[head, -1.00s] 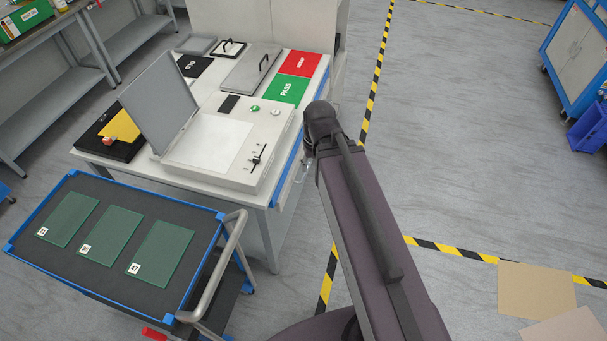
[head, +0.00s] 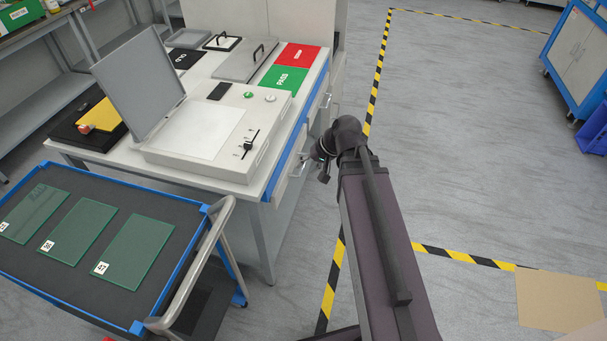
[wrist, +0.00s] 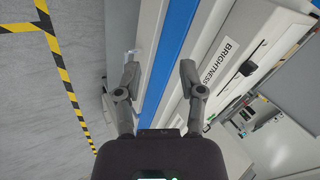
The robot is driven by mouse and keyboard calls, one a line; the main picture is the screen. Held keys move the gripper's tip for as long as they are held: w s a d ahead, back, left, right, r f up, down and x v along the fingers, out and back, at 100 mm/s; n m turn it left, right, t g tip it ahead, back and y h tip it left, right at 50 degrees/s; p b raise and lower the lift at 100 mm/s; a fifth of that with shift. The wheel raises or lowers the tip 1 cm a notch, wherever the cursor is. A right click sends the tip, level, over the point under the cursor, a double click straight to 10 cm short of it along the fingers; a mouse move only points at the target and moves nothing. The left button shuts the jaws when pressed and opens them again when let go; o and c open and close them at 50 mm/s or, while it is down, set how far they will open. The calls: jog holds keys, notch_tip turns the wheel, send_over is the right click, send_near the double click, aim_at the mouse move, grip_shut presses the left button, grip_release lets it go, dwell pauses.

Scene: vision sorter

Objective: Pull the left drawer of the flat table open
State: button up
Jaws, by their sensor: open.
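The flat table (head: 262,188) is a white-topped bench with a blue strip (head: 287,160) along its right edge. Below the strip are pale drawer fronts; the near one, the left drawer (head: 289,186), looks shut, with a small handle (head: 299,166) on its face. My gripper (head: 322,168) is just right of this front in the head view, partly hidden by my arm. In the wrist view my gripper (wrist: 159,71) is open and empty, its fingers apart on either side of the blue strip in the picture. I cannot tell whether a finger touches the handle.
A tester with a raised lid (head: 140,85) stands on the table. A cart (head: 110,182) with glass plates stands close at the near left, its rail (head: 205,245) near the table's corner.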

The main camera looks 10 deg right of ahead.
jog(key=w+d+f+m+t+y+b, duration=0.2)
jog(key=d+f+b, duration=0.4)
jog(key=b, duration=0.8)
jog(key=w+d+f+m+t+y+b, duration=0.2)
jog(key=w+d+f+m+t+b, duration=0.3)
jog(key=f+b, duration=0.7)
jog(key=w+d+t+b, duration=0.1)
jog(key=t+b, duration=0.1)
jog(key=b, duration=0.1)
jog(key=shift+w+t, duration=0.2)
jog(key=shift+t, duration=0.1)
jog(key=b+x, duration=0.2)
jog(key=x, duration=1.1)
jog(key=shift+w+a, duration=0.3)
grip_shut()
